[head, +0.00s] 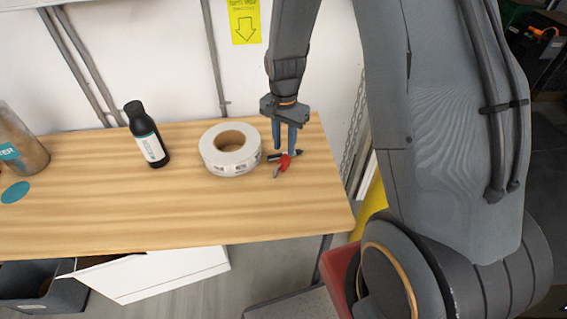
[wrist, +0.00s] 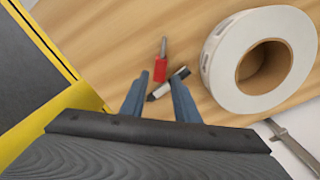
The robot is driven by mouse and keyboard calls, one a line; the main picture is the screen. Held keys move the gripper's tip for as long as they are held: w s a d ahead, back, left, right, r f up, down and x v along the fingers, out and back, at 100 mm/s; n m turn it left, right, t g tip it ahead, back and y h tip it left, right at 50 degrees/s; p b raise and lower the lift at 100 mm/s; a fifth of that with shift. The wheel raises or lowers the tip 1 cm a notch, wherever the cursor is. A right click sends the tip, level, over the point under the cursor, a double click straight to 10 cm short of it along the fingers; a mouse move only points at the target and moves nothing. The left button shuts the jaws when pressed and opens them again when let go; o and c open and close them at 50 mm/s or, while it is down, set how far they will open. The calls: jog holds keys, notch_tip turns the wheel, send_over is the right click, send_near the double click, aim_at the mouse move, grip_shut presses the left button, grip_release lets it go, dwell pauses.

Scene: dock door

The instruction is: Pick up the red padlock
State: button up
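The red padlock (head: 283,161) lies on the wooden table near its right end, its metal shackle toward the front edge. In the wrist view the padlock (wrist: 160,68) shows just beyond my fingertips, with its shackle pointing up the picture. My gripper (head: 285,150) points down over it with fingers apart and nothing held. In the wrist view my gripper (wrist: 160,77) has a dark marker with a pale band (wrist: 167,84) showing between its fingers. I cannot tell the exact height of the fingertips above the padlock.
A white label roll (head: 210,160) lies just left of the padlock. The wall is close behind. The table (head: 150,215) is clear in front.

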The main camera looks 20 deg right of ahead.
aim_at(284, 158)
jog(key=shift+f+p, duration=1)
jog(key=shift+f, duration=2.5)
grip_shut()
jog(key=shift+r, duration=0.1)
jog(key=shift+r+b, duration=1.05)
jog(key=shift+r, duration=3.9)
